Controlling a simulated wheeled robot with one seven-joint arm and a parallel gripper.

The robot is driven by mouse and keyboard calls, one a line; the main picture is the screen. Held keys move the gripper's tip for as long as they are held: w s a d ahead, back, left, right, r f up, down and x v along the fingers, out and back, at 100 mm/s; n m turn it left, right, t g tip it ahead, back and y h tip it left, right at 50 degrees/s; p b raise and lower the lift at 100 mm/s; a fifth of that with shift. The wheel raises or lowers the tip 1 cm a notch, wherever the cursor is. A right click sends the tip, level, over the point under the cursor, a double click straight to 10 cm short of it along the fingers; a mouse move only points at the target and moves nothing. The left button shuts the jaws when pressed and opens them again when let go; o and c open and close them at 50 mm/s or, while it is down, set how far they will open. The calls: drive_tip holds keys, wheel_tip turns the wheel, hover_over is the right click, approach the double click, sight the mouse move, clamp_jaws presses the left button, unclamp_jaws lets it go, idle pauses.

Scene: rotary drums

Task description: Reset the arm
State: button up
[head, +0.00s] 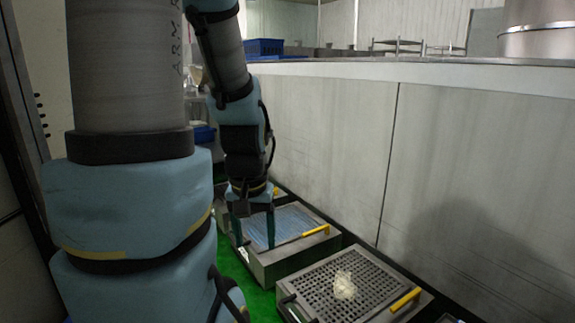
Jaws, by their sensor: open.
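My arm comes down from the top left of the head view, in grey and light blue. My gripper (254,238) points downward with its two dark fingers apart, so it is open. Nothing shows between the fingers. It is over or in front of the left part of a metal box (285,262) with a bluish striped top and a yellow handle. I cannot tell whether the fingertips touch the box.
A second metal box with a perforated top (320,290) stands nearer, with a pale lump (344,285) on it and a yellow handle (405,299). A tall pale wall (330,140) runs along the right. Blue crates (263,47) stand behind. Green floor (232,272) shows at left.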

wheel_tip(320, 180, up, 20)
drive_tip(key=p, duration=1.7)
drive_tip(key=shift+f, duration=0.2)
